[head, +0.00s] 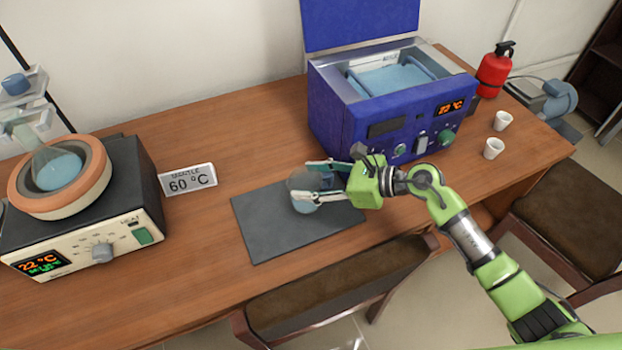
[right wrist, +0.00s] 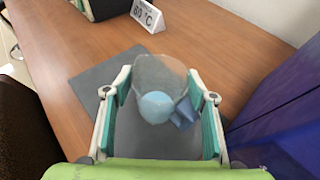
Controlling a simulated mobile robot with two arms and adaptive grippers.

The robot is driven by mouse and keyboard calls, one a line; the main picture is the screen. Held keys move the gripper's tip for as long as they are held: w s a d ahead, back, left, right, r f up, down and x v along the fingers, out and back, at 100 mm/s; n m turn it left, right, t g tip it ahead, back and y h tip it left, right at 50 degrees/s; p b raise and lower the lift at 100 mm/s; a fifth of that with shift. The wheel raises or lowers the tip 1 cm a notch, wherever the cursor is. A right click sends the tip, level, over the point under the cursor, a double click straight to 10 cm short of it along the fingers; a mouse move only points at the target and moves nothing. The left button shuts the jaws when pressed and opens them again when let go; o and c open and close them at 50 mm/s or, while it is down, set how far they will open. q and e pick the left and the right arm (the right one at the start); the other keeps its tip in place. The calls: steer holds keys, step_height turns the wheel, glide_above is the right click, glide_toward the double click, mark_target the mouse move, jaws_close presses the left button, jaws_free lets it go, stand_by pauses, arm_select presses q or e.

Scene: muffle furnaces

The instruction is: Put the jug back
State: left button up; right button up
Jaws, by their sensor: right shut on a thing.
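The jug (head: 303,184) is a clear vessel with pale blue liquid low in it. It is at the dark grey mat (head: 265,236) in the middle of the table; whether it rests on the mat or hangs just above it I cannot tell. My right gripper (head: 313,182) is shut on the jug, with one finger on each side. In the right wrist view the jug (right wrist: 160,80) sits between the two fingers, with a small blue piece (right wrist: 181,119) beside its liquid. My left gripper is not in view.
A blue water bath (head: 350,119) with its lid up stands behind my right gripper. A heating mantle (head: 95,200) with a flask stands left, beside a "60 °C" sign (head: 188,180). Two white cups (head: 493,148) and a red extinguisher (head: 494,72) are at right. Chairs line the front edge.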

steer(key=o, duration=1.9)
steer(key=shift+f, duration=0.1)
steer(key=shift+b+v, duration=0.95)
steer(key=shift+v, duration=5.1)
